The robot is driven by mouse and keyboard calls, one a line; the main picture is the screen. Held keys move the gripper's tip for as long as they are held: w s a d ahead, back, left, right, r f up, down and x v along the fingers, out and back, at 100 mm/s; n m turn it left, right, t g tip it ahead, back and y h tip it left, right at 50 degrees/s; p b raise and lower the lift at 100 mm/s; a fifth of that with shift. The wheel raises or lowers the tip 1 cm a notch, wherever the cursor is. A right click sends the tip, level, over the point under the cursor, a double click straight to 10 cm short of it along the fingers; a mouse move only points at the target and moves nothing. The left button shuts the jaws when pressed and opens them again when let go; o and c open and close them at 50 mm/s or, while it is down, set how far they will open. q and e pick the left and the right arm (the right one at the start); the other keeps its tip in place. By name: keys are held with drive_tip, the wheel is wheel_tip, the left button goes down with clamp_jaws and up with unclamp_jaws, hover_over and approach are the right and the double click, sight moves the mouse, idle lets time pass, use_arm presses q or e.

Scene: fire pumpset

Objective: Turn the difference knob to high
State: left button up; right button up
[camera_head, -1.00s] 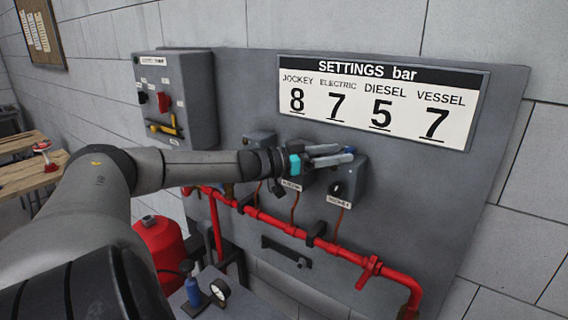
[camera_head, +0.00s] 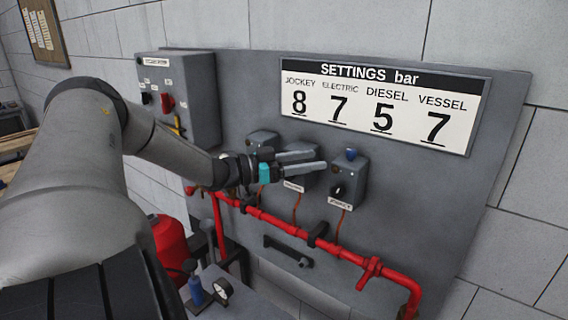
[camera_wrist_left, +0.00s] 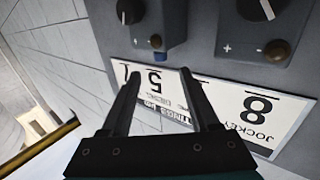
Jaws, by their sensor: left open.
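Three grey switch boxes hang on the panel below the settings sign. The right box (camera_head: 348,182) has a black front knob (camera_head: 338,190) and a blue knob (camera_head: 351,154) on top. My left gripper (camera_head: 319,160) is open and empty, in front of the middle box, with its fingertips left of the blue knob and apart from it. The left wrist view shows the open fingers (camera_wrist_left: 161,88), a blue knob (camera_wrist_left: 157,41), a brown knob (camera_wrist_left: 277,50) and black front knobs with plus and minus marks. I cannot tell which knob is the difference knob.
The settings sign (camera_head: 382,104) is above the boxes. A control box (camera_head: 180,100) with switches is at left. A red pipe (camera_head: 270,221) with a valve handle runs below. A red cylinder (camera_head: 168,243) and a gauge (camera_head: 222,289) are at lower left. The panel right of the boxes is clear.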

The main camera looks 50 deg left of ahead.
use_arm(q)
drive_tip(key=shift+v, duration=2.85)
